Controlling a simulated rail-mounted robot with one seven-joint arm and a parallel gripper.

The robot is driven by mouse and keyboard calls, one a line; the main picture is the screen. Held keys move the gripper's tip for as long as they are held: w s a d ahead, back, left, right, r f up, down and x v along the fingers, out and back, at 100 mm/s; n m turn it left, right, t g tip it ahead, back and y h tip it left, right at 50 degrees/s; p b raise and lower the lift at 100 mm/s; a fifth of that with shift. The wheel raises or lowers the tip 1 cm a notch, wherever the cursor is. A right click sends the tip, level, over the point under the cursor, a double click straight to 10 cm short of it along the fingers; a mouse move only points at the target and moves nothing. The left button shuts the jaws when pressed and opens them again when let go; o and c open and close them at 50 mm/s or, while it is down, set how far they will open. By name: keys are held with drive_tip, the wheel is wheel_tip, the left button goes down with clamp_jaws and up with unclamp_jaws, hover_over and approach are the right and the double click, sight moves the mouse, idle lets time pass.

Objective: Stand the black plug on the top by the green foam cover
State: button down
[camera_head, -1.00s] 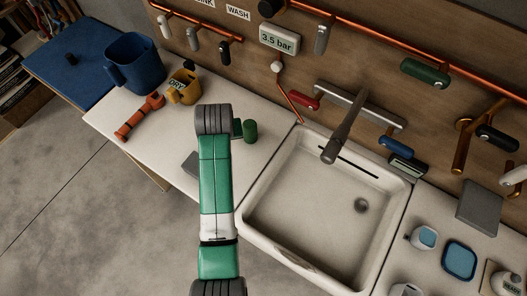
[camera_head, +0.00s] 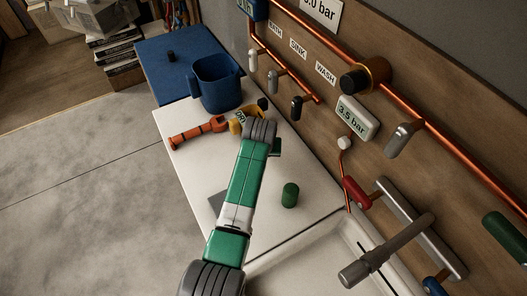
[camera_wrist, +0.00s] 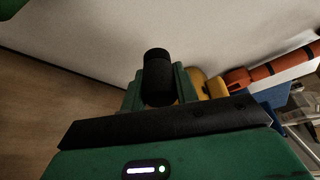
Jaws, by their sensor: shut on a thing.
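A black cylinder, which I take for the black plug (camera_wrist: 157,72), stands up between the green fingers of my gripper (camera_wrist: 158,88) in the wrist view. My gripper is shut on it. In the head view my arm hides the plug and most of my gripper; only a green part of the gripper (camera_head: 277,147) shows beside the dark wrist. A short green cylinder, probably the green foam cover (camera_head: 290,195), stands upright on the white top (camera_head: 255,210), apart from my gripper and nearer the sink.
A grey flat piece (camera_head: 216,203) lies by the front edge. Pipes and valve handles line the wall. Free white top surrounds the green cylinder.

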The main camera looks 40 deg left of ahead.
drive_tip(key=shift+r, duration=0.1)
wheel_tip(320, 180, down, 6)
drive_tip(key=b, duration=0.4)
drive_tip(key=shift+f+b, duration=0.5)
drive_tip(key=shift+f, duration=0.15)
idle(0.3)
drive_tip(key=c, duration=1)
unclamp_jaws()
drive_tip(key=p+v, duration=0.2)
drive_tip(key=v, duration=0.6)
drive_tip(key=shift+p, duration=0.35)
